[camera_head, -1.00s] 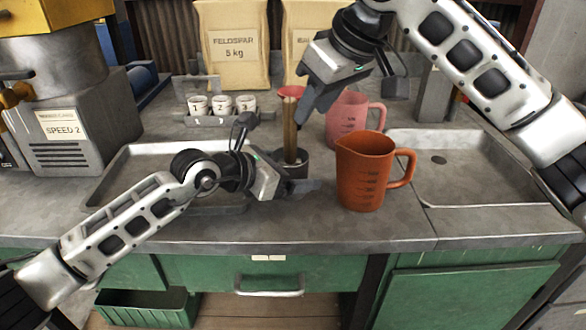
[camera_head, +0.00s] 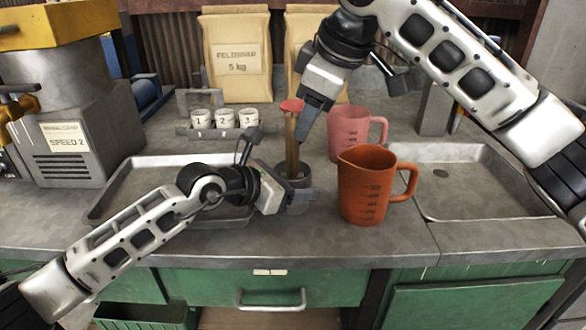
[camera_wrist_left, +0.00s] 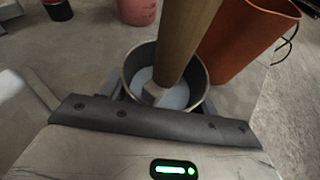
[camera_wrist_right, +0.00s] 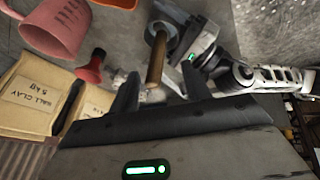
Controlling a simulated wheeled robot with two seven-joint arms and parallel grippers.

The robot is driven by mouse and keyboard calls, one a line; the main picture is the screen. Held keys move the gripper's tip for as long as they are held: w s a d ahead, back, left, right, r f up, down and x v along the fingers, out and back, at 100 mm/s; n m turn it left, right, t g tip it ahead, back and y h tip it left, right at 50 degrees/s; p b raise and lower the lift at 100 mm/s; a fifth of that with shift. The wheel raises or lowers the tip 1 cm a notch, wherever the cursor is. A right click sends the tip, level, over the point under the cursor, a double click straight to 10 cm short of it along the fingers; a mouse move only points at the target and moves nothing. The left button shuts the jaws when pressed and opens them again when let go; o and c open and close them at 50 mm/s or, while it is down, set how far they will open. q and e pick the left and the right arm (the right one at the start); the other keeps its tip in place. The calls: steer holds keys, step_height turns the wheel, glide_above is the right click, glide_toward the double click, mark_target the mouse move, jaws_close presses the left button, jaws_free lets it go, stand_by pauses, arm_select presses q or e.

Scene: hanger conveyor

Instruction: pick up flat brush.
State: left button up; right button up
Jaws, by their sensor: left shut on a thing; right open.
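A brush with a wooden handle (camera_head: 291,148) stands handle-up in a small dark cup (camera_head: 292,172); its bristles are hidden. In the left wrist view the handle (camera_wrist_left: 186,40) rises from the cup (camera_wrist_left: 205,90), which holds pale liquid. My left gripper (camera_head: 298,198) is shut on the cup, low at its front. My right gripper (camera_head: 304,132) is open, pointing down beside the upper handle. In the right wrist view, the handle (camera_wrist_right: 156,58) shows between the open fingers of my right gripper (camera_wrist_right: 160,92); I see no grip on it.
An orange jug (camera_head: 364,185) stands close on the right, with a pink jug (camera_head: 347,135) behind it. A red-topped object (camera_head: 291,105) shows behind the handle. Numbered white cups (camera_head: 225,120) sit in a rack, back left. A metal tray (camera_head: 120,190) lies left.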

mark_target(293, 118)
steer(key=a+r+n+h, duration=0.3)
steer(key=r+n+h, duration=0.15)
steer(key=n, duration=1.55)
steer(key=shift+t, duration=0.3)
steer(key=x, duration=0.5)
steer(key=shift+a+f, duration=0.25)
steer(key=shift+f, duration=0.1)
steer(key=shift+a+x, duration=0.15)
steer(key=shift+x, duration=1.35)
steer(key=shift+a+x, duration=0.15)
steer(key=shift+x, duration=1.35)
steer(key=shift+w+d+r, duration=0.1)
steer(key=shift+w, duration=0.05)
jaws_close()
